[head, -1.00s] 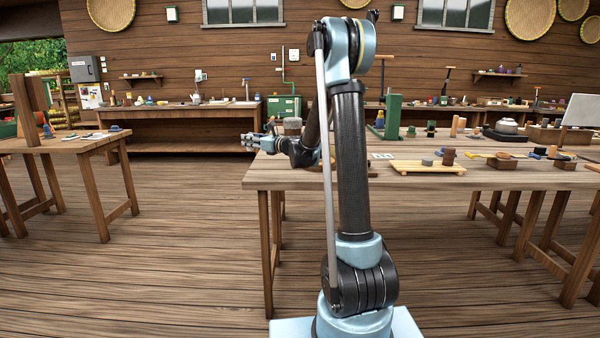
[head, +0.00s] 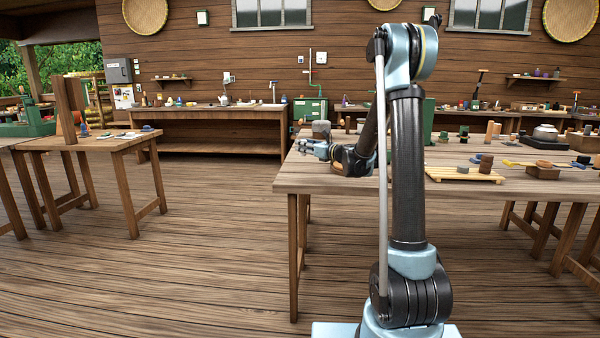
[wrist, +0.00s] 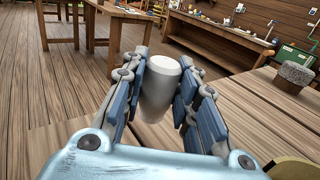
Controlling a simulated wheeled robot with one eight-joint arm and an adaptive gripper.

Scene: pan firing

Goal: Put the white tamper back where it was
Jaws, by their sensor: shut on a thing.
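The white tamper (wrist: 160,85) is a pale, smooth cylinder, slightly wider toward the top, in the middle of the wrist view. My gripper (wrist: 161,90) is shut on it, with blue-grey finger pads on both sides. The tamper is upright or nearly so. Its lower end is partly hidden, so I cannot tell whether it touches anything. In the head view my gripper (head: 312,148) is near the left end of the long wooden table (head: 315,181); the tamper is too small to make out there.
A grey, stump-like block (wrist: 294,75) stands on the table to the right of my gripper; it also shows in the head view (head: 321,130). A slatted board (head: 465,175) with small pieces lies farther right. Another table (head: 90,143) stands at left, with open floor between.

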